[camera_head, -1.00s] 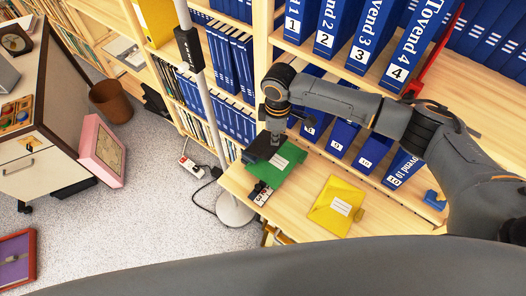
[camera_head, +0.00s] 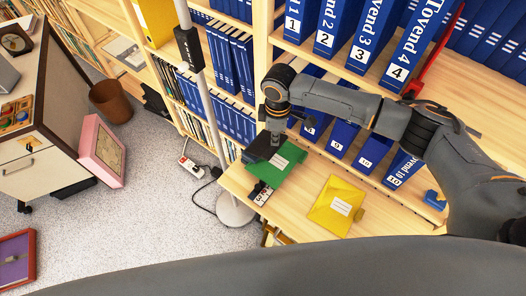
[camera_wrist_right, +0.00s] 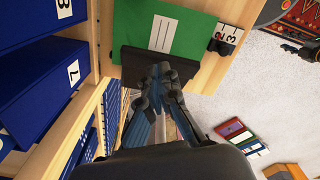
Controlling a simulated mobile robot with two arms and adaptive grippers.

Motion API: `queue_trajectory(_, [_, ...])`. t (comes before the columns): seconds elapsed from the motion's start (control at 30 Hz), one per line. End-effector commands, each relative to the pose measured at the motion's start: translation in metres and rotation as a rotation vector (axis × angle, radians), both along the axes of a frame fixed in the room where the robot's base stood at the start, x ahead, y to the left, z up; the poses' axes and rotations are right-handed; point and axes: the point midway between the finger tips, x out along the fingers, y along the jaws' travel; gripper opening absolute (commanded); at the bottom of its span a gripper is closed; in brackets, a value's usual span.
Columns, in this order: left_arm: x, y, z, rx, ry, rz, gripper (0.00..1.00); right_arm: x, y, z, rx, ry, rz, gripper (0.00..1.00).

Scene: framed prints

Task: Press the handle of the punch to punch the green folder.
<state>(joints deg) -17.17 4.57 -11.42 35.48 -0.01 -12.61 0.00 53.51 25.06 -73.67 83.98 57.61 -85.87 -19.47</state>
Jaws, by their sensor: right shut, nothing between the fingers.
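The green folder (camera_head: 281,161) lies on the wooden shelf top, with a white label on it. It also shows in the right wrist view (camera_wrist_right: 185,32). The black punch (camera_head: 257,150) sits at the folder's far edge. In the right wrist view the punch (camera_wrist_right: 133,62) is partly hidden behind my fingers. My right gripper (camera_head: 275,136) points down over the punch; its closed fingertips (camera_wrist_right: 162,70) are at the punch, with nothing between them. I cannot tell whether they touch the handle. My left gripper is not in view.
A small black item with a numbered strip (camera_head: 259,192) lies beside the green folder. A yellow folder (camera_head: 322,218) lies to the right. Blue binders (camera_head: 342,136) stand behind on the shelf, and a white pole (camera_head: 205,95) rises on the left.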

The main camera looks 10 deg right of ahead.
Motion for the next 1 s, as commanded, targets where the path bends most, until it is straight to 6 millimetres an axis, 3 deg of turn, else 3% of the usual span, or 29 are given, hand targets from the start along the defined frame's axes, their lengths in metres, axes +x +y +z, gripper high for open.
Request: queue_trajectory(1.0, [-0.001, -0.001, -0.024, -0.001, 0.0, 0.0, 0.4, -0.001, 0.001, -0.05, 0.001, 0.001, 0.0, 0.0])
